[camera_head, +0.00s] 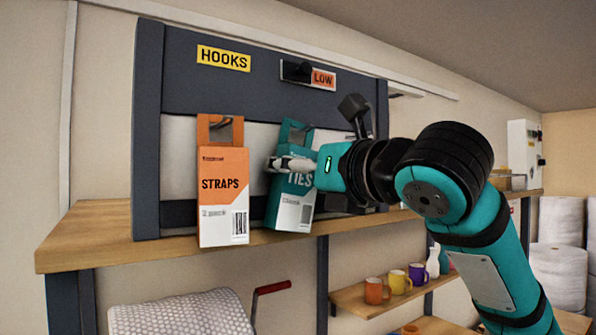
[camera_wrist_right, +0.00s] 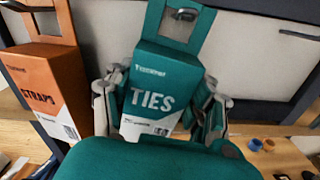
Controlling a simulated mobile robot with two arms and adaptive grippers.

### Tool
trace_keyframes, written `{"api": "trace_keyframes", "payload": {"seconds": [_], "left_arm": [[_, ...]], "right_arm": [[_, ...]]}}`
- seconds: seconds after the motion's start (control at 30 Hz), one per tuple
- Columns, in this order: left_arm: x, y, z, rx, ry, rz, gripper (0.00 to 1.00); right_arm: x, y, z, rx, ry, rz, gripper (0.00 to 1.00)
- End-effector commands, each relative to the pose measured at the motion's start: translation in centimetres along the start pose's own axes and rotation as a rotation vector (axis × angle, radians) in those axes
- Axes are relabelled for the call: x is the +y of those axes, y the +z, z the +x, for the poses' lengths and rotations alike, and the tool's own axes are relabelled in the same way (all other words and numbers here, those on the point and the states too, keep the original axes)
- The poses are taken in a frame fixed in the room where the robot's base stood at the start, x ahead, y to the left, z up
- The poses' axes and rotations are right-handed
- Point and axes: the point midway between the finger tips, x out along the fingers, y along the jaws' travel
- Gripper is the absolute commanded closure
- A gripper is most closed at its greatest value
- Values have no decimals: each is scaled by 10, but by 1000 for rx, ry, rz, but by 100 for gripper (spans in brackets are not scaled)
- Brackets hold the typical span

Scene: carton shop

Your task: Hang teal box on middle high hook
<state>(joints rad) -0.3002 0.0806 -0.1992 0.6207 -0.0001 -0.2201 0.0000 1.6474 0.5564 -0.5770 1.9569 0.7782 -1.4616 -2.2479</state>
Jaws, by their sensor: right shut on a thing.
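The teal box (camera_head: 287,197), marked TIES, is upright and slightly tilted in front of the hook board (camera_head: 262,85). My right gripper (camera_head: 291,164) is shut on it, with one finger on each side in the right wrist view, where the box (camera_wrist_right: 158,75) fills the middle. Its hanger tab (camera_wrist_right: 182,24) stands at the top. A metallic hook end (camera_wrist_right: 178,38) shows within the tab's opening; I cannot tell whether it passes through. The other hooks are mostly hidden. My left gripper is not in view.
An orange STRAPS box (camera_head: 221,180) hangs close to the left of the teal box. A dark knob beside a LOW label (camera_head: 322,79) is on the board above. Mugs (camera_head: 397,281) stand on a lower shelf. A bubble-wrap roll (camera_head: 180,314) is at the lower left.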

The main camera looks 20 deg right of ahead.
Motion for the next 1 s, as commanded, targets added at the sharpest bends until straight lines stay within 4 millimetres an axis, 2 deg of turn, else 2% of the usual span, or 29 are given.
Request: {"api": "trace_keyframes", "payload": {"seconds": [0.2, 0.23, 0.4, 0.77, 0.87, 1.0], "left_arm": [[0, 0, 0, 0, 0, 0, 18], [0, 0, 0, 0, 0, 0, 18], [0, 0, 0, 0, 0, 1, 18], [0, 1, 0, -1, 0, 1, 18], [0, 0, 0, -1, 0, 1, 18], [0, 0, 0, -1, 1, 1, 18]], "right_arm": [[0, 0, 0, -1, 0, 0, 81], [0, 0, 0, -1, 0, 0, 42], [0, 0, 0, -1, 0, 0, 20], [0, 0, -5, -1, 0, -1, 18], [0, 1, -17, -2, 0, -1, 18], [-1, 2, -45, -5, -2, -3, 18]]}}
